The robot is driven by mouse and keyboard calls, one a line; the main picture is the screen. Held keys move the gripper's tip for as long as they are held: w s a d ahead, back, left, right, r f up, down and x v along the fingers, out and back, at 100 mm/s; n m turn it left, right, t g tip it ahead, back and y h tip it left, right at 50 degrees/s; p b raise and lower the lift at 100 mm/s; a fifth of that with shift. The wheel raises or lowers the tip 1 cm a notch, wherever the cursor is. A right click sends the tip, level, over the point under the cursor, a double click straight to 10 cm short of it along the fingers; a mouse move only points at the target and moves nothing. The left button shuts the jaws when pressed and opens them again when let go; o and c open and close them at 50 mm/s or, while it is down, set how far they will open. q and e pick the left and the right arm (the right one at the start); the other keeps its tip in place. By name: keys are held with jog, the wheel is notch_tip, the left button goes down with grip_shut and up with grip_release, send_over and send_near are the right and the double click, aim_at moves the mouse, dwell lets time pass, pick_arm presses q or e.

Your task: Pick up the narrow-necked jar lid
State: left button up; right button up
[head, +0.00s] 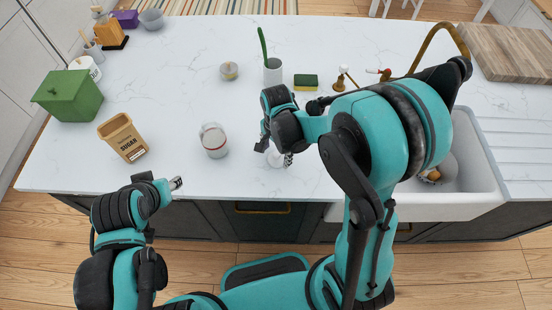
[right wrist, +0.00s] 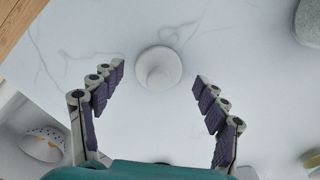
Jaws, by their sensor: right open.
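The lid (right wrist: 158,68) is a white disc with a rounded knob, lying on the marble counter in the right wrist view. In the head view a pale rim of the lid (head: 276,160) shows below my right gripper, which partly hides it. My right gripper (head: 273,152) is open and empty, pointing down over the lid. In the right wrist view the lid lies between the lines of the two spread fingers, near their tips, with no visible contact. My left gripper (head: 176,184) is at the counter's front edge, away from the lid; its jaw opening is unclear.
Behind are a small round container (head: 229,71), a brush holder (head: 273,72) and a sponge (head: 306,82). The sink (head: 462,207) is right.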

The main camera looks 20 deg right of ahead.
jog(key=shift+f, duration=0.35)
jog(key=shift+s, duration=0.1)
jog(key=c, duration=1)
